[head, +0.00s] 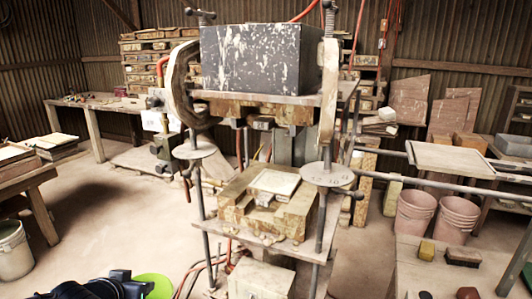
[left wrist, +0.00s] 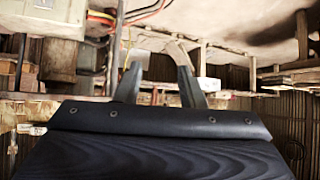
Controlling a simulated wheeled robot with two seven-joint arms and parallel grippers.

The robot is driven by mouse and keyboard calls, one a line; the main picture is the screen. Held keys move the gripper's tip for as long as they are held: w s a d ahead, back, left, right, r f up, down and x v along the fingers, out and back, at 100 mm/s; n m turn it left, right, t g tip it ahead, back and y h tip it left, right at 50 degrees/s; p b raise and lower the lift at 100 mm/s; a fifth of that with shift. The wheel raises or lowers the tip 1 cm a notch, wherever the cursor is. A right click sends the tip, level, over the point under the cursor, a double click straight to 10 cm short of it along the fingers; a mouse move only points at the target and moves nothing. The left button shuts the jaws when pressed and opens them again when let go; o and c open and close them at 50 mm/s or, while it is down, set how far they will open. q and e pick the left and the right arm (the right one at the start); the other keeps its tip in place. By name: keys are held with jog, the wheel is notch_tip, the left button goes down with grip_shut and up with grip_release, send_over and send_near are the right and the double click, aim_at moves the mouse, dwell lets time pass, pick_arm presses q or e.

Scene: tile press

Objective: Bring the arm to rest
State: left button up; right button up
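A dark part of my left arm shows at the bottom left edge of the head view, low in front of the press. In the left wrist view my left gripper (left wrist: 158,85) has its two fingers spread apart, with nothing between them. The room appears upside down in that view. The gripper is clear of the press, and no object touches its fingers. My right gripper is in neither view. The tile press (head: 308,137) stands in the middle of the head view. A pale square tile (head: 274,182) lies on its lower block (head: 233,203).
A workbench (head: 105,103) stands at the back left and a smaller table (head: 24,180) at the left edge. A green round object (head: 154,284) is beside my left arm. Pink buckets (head: 414,214) stand at right, behind a table (head: 435,277) with small blocks. Floor at left is open.

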pick_arm(q)
jog(key=s+d+n+g+h, duration=0.1)
jog(key=s+d, duration=0.3)
jog(key=s, duration=0.7)
jog(key=s+d+n+g+h, duration=0.1)
jog(key=s+d+g+h, duration=0.1)
jog(key=s, duration=0.9)
jog(key=d+g, duration=0.1)
jog(key=d, duration=0.1)
jog(key=shift+s+d, duration=0.3)
jog(key=shift+d, duration=0.05)
jog(key=shift+r, duration=0.15)
